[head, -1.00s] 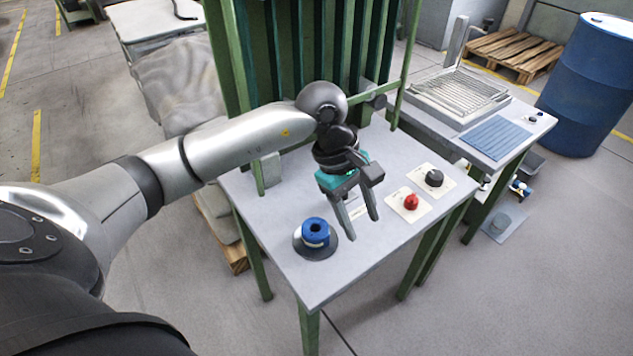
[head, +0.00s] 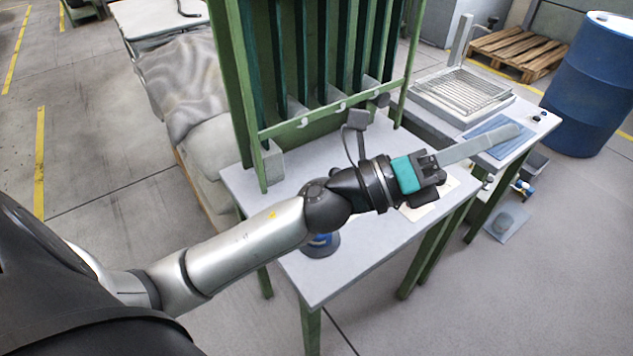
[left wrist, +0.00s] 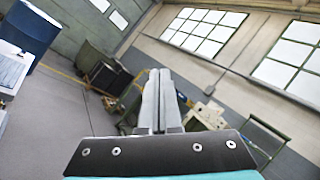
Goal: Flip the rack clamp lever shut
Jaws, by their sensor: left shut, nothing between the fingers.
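A wire rack (head: 465,88) lies in a grey frame on the right-hand table. An upright grey bar (head: 460,43), which looks like the clamp lever, stands at its back left corner. My left gripper (head: 517,131) reaches right over the grey table with its fingers shut together and empty. In the head view, its tips overlap the blue ribbed mat in front of the rack, apart from the upright bar. The left wrist view shows the closed fingers (left wrist: 160,85) but no lever. My right gripper is not in view.
The green frame (head: 330,116) with vertical slats stands behind my forearm; a dark knob (head: 381,100) is at its right. My arm partly hides a blue spool (head: 320,240) and a pale plate (head: 425,210). A blue drum (head: 590,85) stands far right.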

